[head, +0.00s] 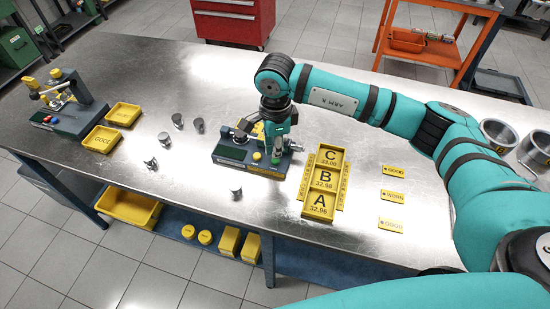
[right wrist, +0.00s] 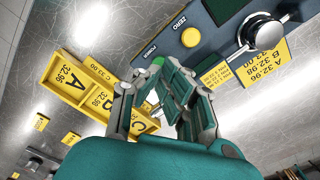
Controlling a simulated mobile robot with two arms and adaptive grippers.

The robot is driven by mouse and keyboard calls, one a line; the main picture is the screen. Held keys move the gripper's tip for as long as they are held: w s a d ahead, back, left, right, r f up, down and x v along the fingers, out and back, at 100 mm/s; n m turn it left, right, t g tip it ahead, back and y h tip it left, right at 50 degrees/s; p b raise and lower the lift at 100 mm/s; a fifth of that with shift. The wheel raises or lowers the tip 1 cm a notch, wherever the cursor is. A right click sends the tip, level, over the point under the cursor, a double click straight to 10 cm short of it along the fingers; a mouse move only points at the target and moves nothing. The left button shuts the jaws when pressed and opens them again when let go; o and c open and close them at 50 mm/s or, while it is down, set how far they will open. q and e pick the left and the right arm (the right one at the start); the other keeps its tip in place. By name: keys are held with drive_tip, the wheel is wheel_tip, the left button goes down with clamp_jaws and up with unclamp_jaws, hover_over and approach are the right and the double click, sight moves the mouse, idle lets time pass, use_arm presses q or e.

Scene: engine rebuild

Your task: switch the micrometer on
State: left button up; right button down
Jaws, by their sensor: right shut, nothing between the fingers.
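The micrometer (head: 231,152) is a dark blue-grey bench unit with a dark display, near the middle of the table. In the right wrist view its base (right wrist: 222,42) carries ZERO and POWER labels, an orange button (right wrist: 190,37) and a silver knob (right wrist: 262,31). My right gripper (head: 276,156) is shut and empty, pointing down over the micrometer's right end. Its fingertips are close to the green button; I cannot tell whether they touch. My left gripper is not in view.
A yellow tray (head: 305,188) marked A, B, C stands right of the micrometer. Several grey metal cylinders (head: 236,192) stand to the left. A second device (head: 75,118) and two yellow bins (head: 101,139) are at the far left. Yellow labels (head: 391,197) lie at the right.

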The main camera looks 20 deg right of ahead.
sight(275, 160)
drive_tip(key=shift+f, duration=0.2)
drive_tip(key=shift+f+b, duration=1.25)
drive_tip(key=shift+b, duration=0.05)
drive_tip(key=shift+r, duration=0.2)
drive_tip(key=shift+r+p, duration=1.55)
drive_tip(key=shift+r, duration=1.3)
drive_tip(key=shift+f, duration=0.1)
